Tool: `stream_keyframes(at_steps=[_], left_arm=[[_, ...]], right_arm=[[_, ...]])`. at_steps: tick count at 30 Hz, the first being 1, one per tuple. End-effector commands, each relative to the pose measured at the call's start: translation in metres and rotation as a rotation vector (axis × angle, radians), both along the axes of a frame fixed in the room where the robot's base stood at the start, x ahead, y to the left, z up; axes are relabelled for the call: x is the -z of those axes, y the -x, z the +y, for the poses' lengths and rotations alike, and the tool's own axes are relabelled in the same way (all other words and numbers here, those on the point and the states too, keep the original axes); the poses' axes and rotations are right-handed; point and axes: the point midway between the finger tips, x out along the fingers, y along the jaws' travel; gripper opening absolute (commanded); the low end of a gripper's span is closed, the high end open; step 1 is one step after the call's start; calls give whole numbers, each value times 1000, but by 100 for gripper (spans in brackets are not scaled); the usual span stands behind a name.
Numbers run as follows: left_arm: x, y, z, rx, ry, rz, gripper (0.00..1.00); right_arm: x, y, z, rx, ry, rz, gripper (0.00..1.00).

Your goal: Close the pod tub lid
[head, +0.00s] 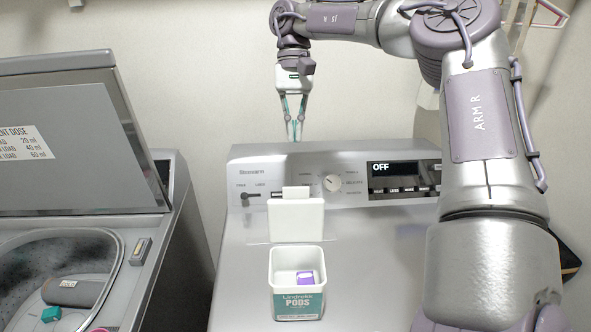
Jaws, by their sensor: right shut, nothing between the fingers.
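The pod tub (298,299) stands on the grey top of the right-hand machine. It is white with a teal "PODS" label, and a purple and white pod (305,278) shows inside. Its white lid (297,220) is open and stands upright at the tub's back edge, with a tab at its top. My right gripper (295,140) is shut and empty, pointing down. In the picture it is above the lid, in front of the wall and near the control panel's top edge; its exact depth is hard to tell. My left gripper is not in view.
The control panel (335,180) with a knob and an "OFF" display rises behind the tub. At left, an open washer (75,150) has its lid raised and items in its drum. My right arm fills the right side. The machine top beside the tub is clear.

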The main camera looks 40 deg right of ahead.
Motion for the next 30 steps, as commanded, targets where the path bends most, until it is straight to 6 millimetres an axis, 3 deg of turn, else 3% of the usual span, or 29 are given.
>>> stream_keyframes(at_steps=[10, 19, 30], left_arm=[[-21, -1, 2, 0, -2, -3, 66], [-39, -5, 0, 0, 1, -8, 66], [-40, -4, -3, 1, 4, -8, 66]], right_arm=[[66, 24, 21, -1, -1, 6, 0], [58, 47, 43, 1, 0, 2, 0], [59, 51, 46, 2, 1, 1, 0]])
